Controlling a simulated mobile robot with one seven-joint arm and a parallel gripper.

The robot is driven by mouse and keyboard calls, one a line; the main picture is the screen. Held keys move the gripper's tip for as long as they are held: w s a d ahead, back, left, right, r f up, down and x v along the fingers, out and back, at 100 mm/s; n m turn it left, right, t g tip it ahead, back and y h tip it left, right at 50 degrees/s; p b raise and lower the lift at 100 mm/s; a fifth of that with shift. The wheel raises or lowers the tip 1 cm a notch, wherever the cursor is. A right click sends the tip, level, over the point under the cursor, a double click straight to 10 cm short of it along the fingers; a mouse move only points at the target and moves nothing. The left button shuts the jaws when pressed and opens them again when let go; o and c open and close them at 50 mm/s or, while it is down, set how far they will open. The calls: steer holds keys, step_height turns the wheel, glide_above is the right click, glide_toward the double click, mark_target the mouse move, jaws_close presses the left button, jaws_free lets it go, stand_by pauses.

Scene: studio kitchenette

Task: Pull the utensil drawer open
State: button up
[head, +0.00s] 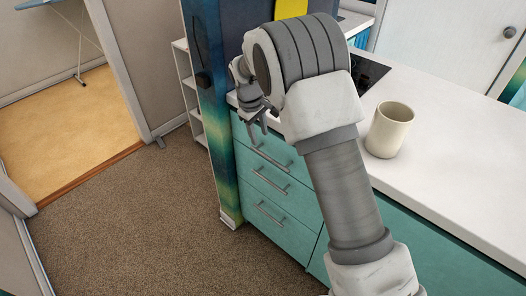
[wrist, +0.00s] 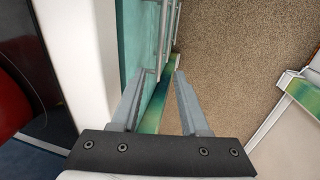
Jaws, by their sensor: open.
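A teal drawer stack under the counter shows in the head view, with the top drawer (head: 290,158), a middle drawer (head: 262,190) and a bottom drawer (head: 258,232). Each has a thin metal bar handle, and all look closed. No label marks the utensil drawer. My gripper (head: 257,128) is open and empty, pointing down close to the top drawer's front, above its handle (head: 270,158). In the wrist view my gripper (wrist: 160,76) has its fingers apart. Bar handles (wrist: 163,38) on the teal front run beyond the fingertips. I cannot tell whether a finger touches the drawer front.
A white counter (head: 450,160) holds a cream mug (head: 390,130) and a dark cooktop (head: 370,72) behind my arm. A tall painted panel (head: 213,130) stands just left of the drawers. The brown carpet (head: 150,220) in front of the drawers is clear.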

mark_target(264, 154)
steer(key=f, duration=0.3)
steer(key=w+f, duration=0.1)
steer(key=f, duration=0.1)
steer(key=d+f, duration=0.1)
steer(key=f, duration=0.2)
steer(key=shift+w+f+b, duration=0.2)
steer(key=shift+f+b, duration=0.15)
steer(key=shift+b, duration=0.05)
jaws_close()
stand_by(0.9)
